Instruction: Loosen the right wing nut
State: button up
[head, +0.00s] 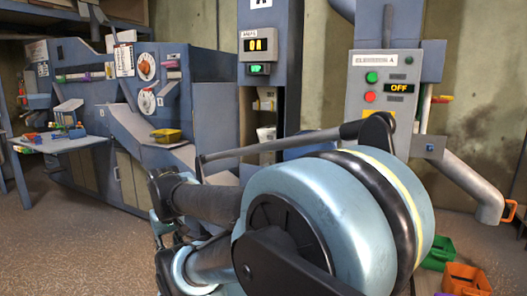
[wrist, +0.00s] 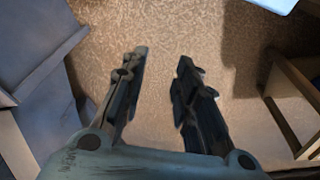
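I cannot make out a wing nut in either view. My large pale-blue arm joint covers the lower middle of the head view and hides the lower part of the machine behind it. My gripper (wrist: 163,62) shows in the wrist view with its two dark fingers spread apart. Nothing is between them, and they hang above brown speckled floor (wrist: 150,25). In the head view the gripper's fingers are not clear behind my arm links.
A grey control box (head: 384,91) with green and red buttons reads OFF. A blue machine (head: 205,95) stands left, beside a small table (head: 70,143) with tools. Orange (head: 466,279) and green (head: 438,252) bins sit on the floor at right. Open floor lies front left.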

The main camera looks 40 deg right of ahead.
jog(key=shift+w+a, duration=0.1)
jog(key=shift+w, duration=0.1)
jog(key=w+d+r+m+t+h, duration=0.1)
jog(key=w+d+r+m+h, duration=0.15)
jog(key=d, duration=0.45)
jog(key=w+d+r+m+t+h, duration=0.1)
jog(key=w+d+r+m+h, duration=0.15)
jog(key=d, duration=0.45)
jog(key=w+d+r+m+t+h, duration=0.1)
jog(key=w+d+r+m+h, duration=0.15)
jog(key=d, duration=0.45)
jog(key=w+d+r+m+t+h, duration=0.1)
jog(key=d+r+m+t+h, duration=0.2)
jog(key=d+r, duration=0.4)
jog(key=w+d+r+m+h, duration=0.2)
jog(key=d+r+h, duration=0.35)
jog(key=d, duration=0.35)
jog(key=x, duration=1.7)
jog(key=shift+f, duration=0.4)
jog(key=shift+s, duration=0.15)
grip_shut()
